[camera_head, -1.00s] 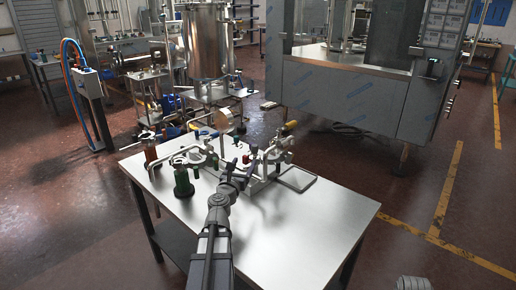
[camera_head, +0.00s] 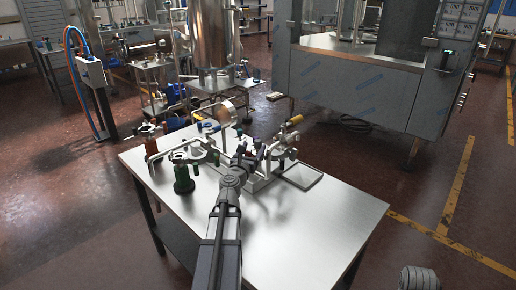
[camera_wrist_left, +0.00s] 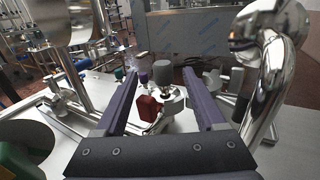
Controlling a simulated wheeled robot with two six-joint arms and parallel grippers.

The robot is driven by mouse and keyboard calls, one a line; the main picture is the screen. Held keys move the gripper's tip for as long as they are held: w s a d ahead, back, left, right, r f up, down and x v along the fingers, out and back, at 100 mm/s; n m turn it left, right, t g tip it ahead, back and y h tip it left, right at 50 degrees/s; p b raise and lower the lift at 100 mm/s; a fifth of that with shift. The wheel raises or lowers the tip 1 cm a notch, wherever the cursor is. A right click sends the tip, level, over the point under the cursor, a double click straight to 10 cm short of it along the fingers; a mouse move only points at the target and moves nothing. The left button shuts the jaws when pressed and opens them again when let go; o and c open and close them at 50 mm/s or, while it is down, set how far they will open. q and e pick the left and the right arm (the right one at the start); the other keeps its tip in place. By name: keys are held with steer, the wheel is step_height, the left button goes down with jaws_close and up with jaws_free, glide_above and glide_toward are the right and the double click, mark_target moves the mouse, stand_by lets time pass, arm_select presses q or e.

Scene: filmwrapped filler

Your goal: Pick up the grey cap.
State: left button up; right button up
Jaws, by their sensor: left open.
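The grey cap (camera_wrist_left: 162,72) is a small, dark grey, rounded cylinder in the left wrist view. It stands upright on a pale metal fitting, ahead of and between the fingers. My left gripper (camera_wrist_left: 160,84) is open, with nothing held between its two purple-grey fingers. In the head view my left gripper (camera_head: 250,152) reaches over the table into the cluster of fittings; I cannot make out the cap there. My right gripper is not in view.
A red block (camera_wrist_left: 148,107) sits just left of the cap's fitting. A shiny curved pipe (camera_wrist_left: 270,75) rises close on the right. The table's (camera_head: 310,225) front right is bare.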

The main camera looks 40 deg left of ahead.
mark_target(257, 144)
arm_select(q)
steer(key=shift+x, duration=2.6)
steer(key=shift+d, duration=0.25)
steer(key=shift+c, duration=0.4)
jaws_close()
